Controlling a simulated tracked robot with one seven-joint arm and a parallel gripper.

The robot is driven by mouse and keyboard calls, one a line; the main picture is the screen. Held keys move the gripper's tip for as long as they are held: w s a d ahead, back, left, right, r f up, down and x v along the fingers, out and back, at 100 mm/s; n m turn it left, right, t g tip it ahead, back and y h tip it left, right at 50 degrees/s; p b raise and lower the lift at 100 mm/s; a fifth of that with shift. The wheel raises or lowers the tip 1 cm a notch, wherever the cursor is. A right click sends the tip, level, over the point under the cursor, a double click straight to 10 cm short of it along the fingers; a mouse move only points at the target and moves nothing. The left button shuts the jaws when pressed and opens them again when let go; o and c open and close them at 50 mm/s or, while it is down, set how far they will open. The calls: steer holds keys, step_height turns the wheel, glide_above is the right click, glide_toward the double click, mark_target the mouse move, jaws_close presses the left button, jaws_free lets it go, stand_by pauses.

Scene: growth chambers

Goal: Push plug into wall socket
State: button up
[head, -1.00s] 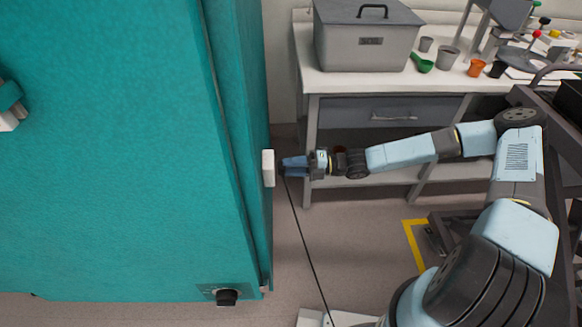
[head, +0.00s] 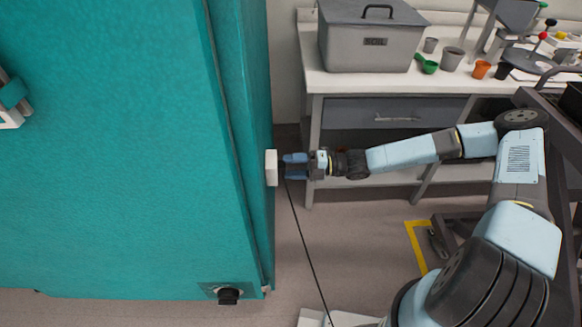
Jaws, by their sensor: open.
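The white wall socket (head: 271,167) sits on the right side face of the teal chamber. The dark plug (head: 284,170) is small and mostly hidden between the socket and my fingers. It appears to be against the socket face, but I cannot tell how deep it sits. Its thin black cord (head: 305,245) hangs from there down to the floor area. My gripper (head: 292,166), with blue fingers, points left at the socket. It is open, with its fingertips around or just beside the plug and very near the socket.
A bench (head: 400,82) behind my arm carries a grey box (head: 370,40), a green scoop (head: 426,64) and several cups.

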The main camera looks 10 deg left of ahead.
steer(key=v, duration=1.3)
steer(key=shift+d, duration=0.4)
steer(key=shift+w+f, duration=0.1)
steer(key=shift+f, duration=0.05)
